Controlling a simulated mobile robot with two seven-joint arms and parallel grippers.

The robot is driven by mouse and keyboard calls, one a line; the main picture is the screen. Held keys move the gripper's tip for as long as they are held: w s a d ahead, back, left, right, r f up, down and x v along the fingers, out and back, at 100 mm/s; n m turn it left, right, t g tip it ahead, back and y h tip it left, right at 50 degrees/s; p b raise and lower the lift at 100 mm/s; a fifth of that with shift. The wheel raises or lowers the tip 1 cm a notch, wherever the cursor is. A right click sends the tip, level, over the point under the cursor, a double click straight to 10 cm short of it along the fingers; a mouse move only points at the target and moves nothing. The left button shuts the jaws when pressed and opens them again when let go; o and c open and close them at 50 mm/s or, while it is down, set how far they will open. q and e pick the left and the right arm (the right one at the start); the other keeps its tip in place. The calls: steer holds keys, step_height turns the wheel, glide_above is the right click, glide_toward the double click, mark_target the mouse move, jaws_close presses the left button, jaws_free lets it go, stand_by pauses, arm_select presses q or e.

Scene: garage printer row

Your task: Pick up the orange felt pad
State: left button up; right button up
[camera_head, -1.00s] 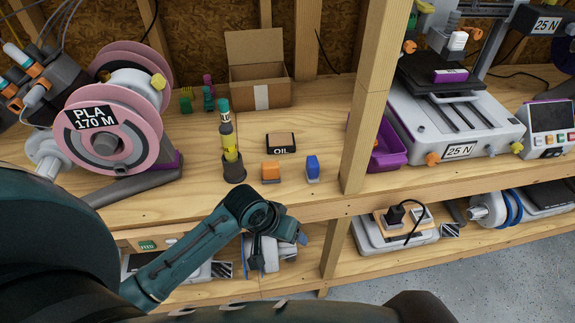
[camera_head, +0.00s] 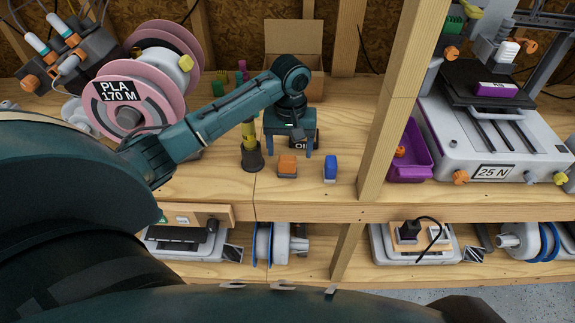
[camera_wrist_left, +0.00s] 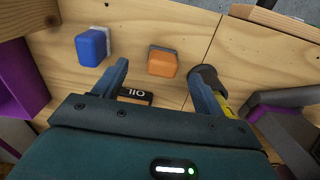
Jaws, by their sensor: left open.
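The orange felt pad (camera_head: 287,167), a small orange block with a grey part, lies on the wooden bench near its front edge. It also shows in the left wrist view (camera_wrist_left: 163,63), between the lines of my two fingers. My left gripper (camera_head: 288,151) is open and empty, pointing down just behind the pad in the head view. In the left wrist view its fingertips (camera_wrist_left: 160,70) are apart, one on each side of the pad. I see no contact with the pad. My right gripper is not in view.
A blue block (camera_head: 330,168) stands right of the pad. The OIL box (camera_head: 299,145) is partly hidden behind my gripper. A wooden post (camera_head: 394,100) and purple bin (camera_head: 424,160) are further right.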

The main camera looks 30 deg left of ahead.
mark_target(287, 161)
arm_select(q)
step_height(287, 161, down, 3)
steer(key=shift+r, duration=0.1)
steer(key=f, duration=0.4)
steer(key=shift+s+a+f+p, duration=0.15)
steer(key=shift+a+p, duration=0.2)
steer(key=shift+f, duration=0.5)
steer(key=c, duration=1.1)
step_height(287, 161, up, 10)
steer(key=shift+r, duration=0.1)
steer(key=o, duration=0.4)
steer(key=shift+c, duration=1.3)
